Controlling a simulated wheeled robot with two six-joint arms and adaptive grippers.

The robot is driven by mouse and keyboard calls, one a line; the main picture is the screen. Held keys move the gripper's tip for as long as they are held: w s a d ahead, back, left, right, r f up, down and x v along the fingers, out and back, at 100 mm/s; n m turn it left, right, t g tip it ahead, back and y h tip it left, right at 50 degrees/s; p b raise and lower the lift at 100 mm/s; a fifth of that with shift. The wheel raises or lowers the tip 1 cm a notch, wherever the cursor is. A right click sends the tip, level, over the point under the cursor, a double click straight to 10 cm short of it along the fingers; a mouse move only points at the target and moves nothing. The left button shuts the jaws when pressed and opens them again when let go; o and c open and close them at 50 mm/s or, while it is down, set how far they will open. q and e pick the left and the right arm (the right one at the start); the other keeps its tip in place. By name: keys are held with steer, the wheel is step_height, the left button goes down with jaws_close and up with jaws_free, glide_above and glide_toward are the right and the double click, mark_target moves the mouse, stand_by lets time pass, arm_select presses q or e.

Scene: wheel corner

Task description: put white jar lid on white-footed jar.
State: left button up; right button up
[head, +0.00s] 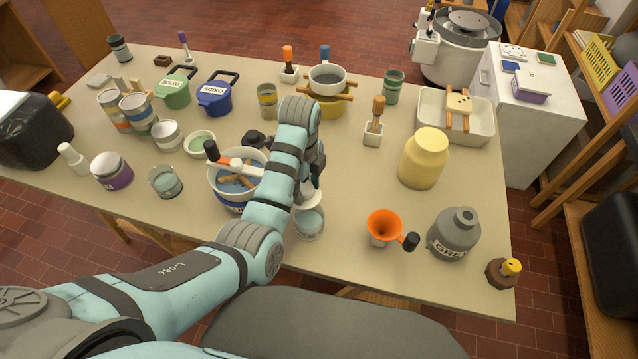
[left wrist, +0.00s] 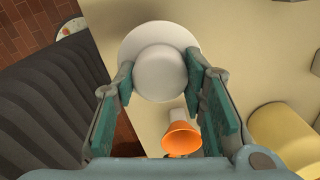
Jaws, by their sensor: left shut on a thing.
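The white jar lid (left wrist: 160,72), round with a wide pale rim, is between the fingers of my left gripper (left wrist: 159,78) in the left wrist view. In the head view my left gripper (head: 312,188) is shut on it, and a pale part of the lid (head: 311,199) shows beneath the fingers. A clear jar with pale blue-green contents (head: 310,224) stands just below the gripper; I cannot tell whether the lid touches it. A similar open glass jar (head: 165,182) stands at the left. The foot colour of either jar is not clear.
A white pot with an orange-and-black handled tool (head: 222,160) is just left of the gripper. An orange funnel (head: 384,228), a grey bottle (head: 455,235) and a yellow jar (head: 423,160) stand to the right. Bare table (head: 350,190) lies between the gripper and the yellow jar.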

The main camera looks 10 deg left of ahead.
mark_target(309, 199)
arm_select(q)
steer(key=shift+s+d+r+p, duration=0.2)
steer(key=shift+s+d+r, duration=0.15)
steer(key=shift+s, duration=0.15)
steer(key=shift+s+d+r+p, duration=0.2)
steer(key=shift+s+d, duration=0.15)
steer(key=shift+s, duration=0.15)
steer(key=shift+d+f, duration=0.1)
steer(key=shift+f, duration=0.1)
steer(key=shift+w+f+b, duration=0.3)
steer(key=shift+w+f, duration=0.3)
steer(key=shift+w, duration=0.05)
steer(key=shift+f, duration=0.35)
steer(key=f, duration=0.1)
steer(key=f+b, duration=0.1)
steer(key=f, duration=0.1)
steer(key=shift+s+f, duration=0.15)
steer(key=shift+s, duration=0.2)
steer(key=shift+f, duration=0.2)
steer(key=shift+w, duration=0.2)
arm_select(e)
steer(key=shift+w+a+r, duration=0.15)
steer(key=shift+w+r, duration=0.15)
steer(key=shift+w, duration=0.35)
arm_select(q)
steer(key=shift+s, duration=0.1)
